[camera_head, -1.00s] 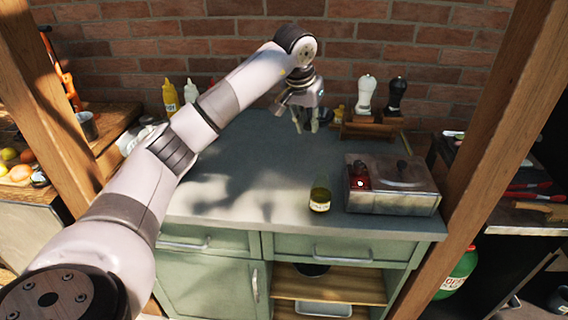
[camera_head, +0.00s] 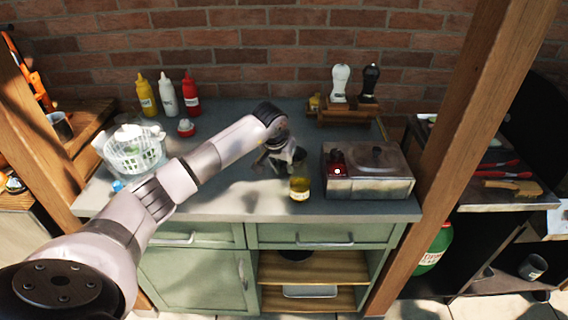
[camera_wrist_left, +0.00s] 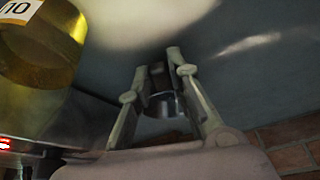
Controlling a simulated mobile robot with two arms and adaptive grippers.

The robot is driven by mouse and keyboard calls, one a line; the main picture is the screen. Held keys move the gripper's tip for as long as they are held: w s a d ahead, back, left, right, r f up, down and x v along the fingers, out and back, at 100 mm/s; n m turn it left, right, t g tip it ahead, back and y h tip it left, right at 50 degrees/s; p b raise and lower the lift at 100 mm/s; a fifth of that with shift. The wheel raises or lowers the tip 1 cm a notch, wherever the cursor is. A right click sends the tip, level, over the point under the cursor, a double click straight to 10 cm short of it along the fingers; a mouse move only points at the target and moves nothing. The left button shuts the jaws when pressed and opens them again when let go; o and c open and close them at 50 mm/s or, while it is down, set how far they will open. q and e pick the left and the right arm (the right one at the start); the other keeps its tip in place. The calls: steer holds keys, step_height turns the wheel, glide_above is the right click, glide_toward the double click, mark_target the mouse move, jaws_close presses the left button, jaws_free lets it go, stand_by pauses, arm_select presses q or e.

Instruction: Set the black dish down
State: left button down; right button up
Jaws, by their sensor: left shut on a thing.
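My left gripper (camera_head: 280,163) is low over the grey-blue countertop (camera_head: 235,200), just behind and left of a yellow jar (camera_head: 299,189). It is shut on a small dark round thing, which I take to be the black dish (camera_wrist_left: 163,104); in the left wrist view it sits between the two fingers. In the head view the dish is mostly hidden by the gripper. I cannot tell whether it touches the counter. The jar also shows large at the left of the wrist view (camera_wrist_left: 40,45). My right gripper is not in view.
A metal box (camera_head: 368,172) stands right of the jar. A rack with two mills (camera_head: 347,115) is behind. A white basket (camera_head: 135,150) and several sauce bottles (camera_head: 168,95) stand at the left. The counter's front middle is clear. A dark bowl (camera_head: 296,256) sits on the shelf below.

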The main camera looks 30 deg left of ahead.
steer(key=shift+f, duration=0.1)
arm_select(q)
steer(key=shift+f+b, duration=0.2)
steer(key=shift+b, duration=0.1)
steer(key=c, duration=1.8)
jaws_free()
steer(key=shift+r, duration=0.1)
steer(key=shift+c, duration=0.2)
steer(key=o, duration=0.4)
steer(key=shift+c, duration=0.2)
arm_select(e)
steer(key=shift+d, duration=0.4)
